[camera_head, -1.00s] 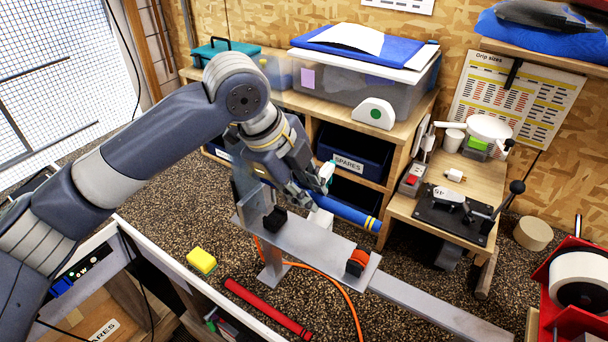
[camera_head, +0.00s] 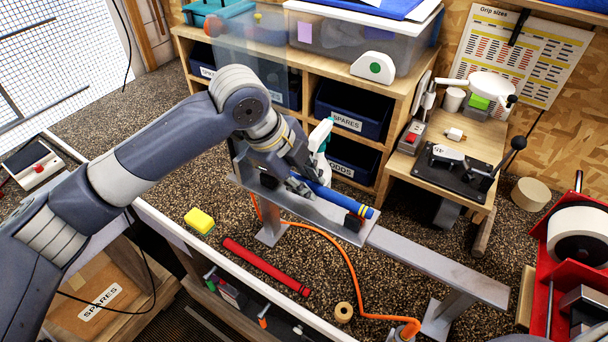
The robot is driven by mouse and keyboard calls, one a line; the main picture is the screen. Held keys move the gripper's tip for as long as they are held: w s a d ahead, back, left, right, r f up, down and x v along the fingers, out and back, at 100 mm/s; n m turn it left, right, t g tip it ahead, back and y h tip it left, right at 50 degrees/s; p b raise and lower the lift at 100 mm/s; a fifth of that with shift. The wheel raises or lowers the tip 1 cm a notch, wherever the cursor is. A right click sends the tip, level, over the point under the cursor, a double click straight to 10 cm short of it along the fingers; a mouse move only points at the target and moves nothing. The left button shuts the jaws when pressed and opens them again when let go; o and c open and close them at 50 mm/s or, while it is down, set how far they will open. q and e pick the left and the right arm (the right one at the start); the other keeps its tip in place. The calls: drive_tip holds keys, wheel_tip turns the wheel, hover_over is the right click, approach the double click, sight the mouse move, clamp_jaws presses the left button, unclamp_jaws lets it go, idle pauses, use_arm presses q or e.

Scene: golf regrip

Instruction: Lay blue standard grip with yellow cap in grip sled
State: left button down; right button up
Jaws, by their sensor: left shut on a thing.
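The blue grip (camera_head: 335,199) has yellow bands near its right end. It lies along and over the grey metal grip sled (camera_head: 298,208), its banded end beside the sled's dark right-hand holder (camera_head: 354,222). My left gripper (camera_head: 303,183) is shut on the grip near its left part, just above the sled. The gripper hides the grip's left end, so I see no yellow cap. I cannot tell whether the grip touches the holders. My right gripper is not in view.
A white and green bottle (camera_head: 321,140) stands behind the sled, close to the gripper. A red grip (camera_head: 265,266) and a yellow block (camera_head: 199,220) lie in front. An orange hose (camera_head: 352,282) runs below.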

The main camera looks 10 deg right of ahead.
use_arm(q)
drive_tip(key=shift+f, duration=0.1)
drive_tip(key=c, duration=1.4)
unclamp_jaws()
drive_tip(key=shift+a+r, duration=0.15)
drive_tip(key=shift+r, duration=0.25)
drive_tip(key=v, duration=1.1)
drive_tip(key=shift+r, duration=0.1)
